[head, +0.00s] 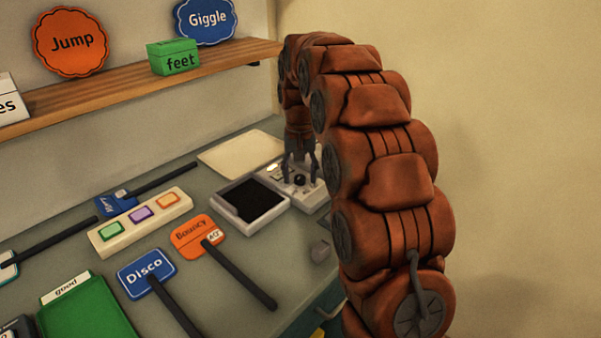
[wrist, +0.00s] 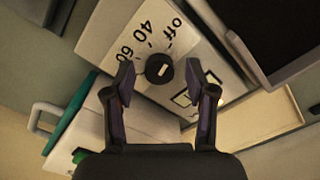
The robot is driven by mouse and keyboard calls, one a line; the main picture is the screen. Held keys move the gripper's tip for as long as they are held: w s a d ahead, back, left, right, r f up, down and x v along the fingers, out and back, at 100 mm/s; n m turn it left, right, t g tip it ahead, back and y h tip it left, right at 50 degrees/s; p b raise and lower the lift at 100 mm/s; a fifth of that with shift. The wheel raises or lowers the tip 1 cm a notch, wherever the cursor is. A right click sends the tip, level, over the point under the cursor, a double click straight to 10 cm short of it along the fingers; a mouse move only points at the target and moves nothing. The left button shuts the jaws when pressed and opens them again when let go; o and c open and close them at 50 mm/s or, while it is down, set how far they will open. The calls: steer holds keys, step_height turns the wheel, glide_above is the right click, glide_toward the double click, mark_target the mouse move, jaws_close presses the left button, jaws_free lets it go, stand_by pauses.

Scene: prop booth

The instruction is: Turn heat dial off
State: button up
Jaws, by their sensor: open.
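The heat dial (wrist: 159,68) is a black round knob with a pale mark, on a white panel printed "off", "40" and "60". In the wrist view it sits between the two fingertips of my gripper (wrist: 165,80), which is open, with a finger on each side and a gap showing. In the head view the dial (head: 299,179) shows as a dark knob on the white device (head: 312,198), under my gripper (head: 302,168). The pale mark on the knob runs roughly up and down in the wrist view; which label it points to is not clear.
A dark-screened tray (head: 250,202) stands left of the device. A pale board (head: 240,153) lies behind. A button strip (head: 140,222), paddle signs such as "Disco" (head: 146,274) and a green tray (head: 88,315) fill the left. A wooden shelf (head: 140,88) runs above; a wall closes the right.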

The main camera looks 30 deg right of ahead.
mark_target(300, 176)
step_height(300, 176, up, 12)
stand_by(0.9)
stand_by(0.5)
steer(key=s+a+n+p, duration=0.15)
steer(key=s+a, duration=0.25)
steer(key=s, duration=0.5)
steer(key=s+a+n+p, duration=0.1)
steer(key=s+a+p, duration=0.25)
steer(key=s, duration=0.45)
steer(key=s+a+f+n+g+p, duration=0.1)
steer(key=s+a+f+p, duration=0.1)
steer(key=s, duration=0.8)
steer(key=s+a+f+n+p, duration=0.1)
steer(key=s+f, duration=0.3)
steer(key=s, duration=0.7)
steer(key=shift+a+f+g+p, duration=0.25)
steer(key=shift+a+g+p, duration=0.15)
steer(key=shift+p, duration=0.1)
steer(key=shift+s, duration=0.1)
steer(key=shift+c, duration=0.2)
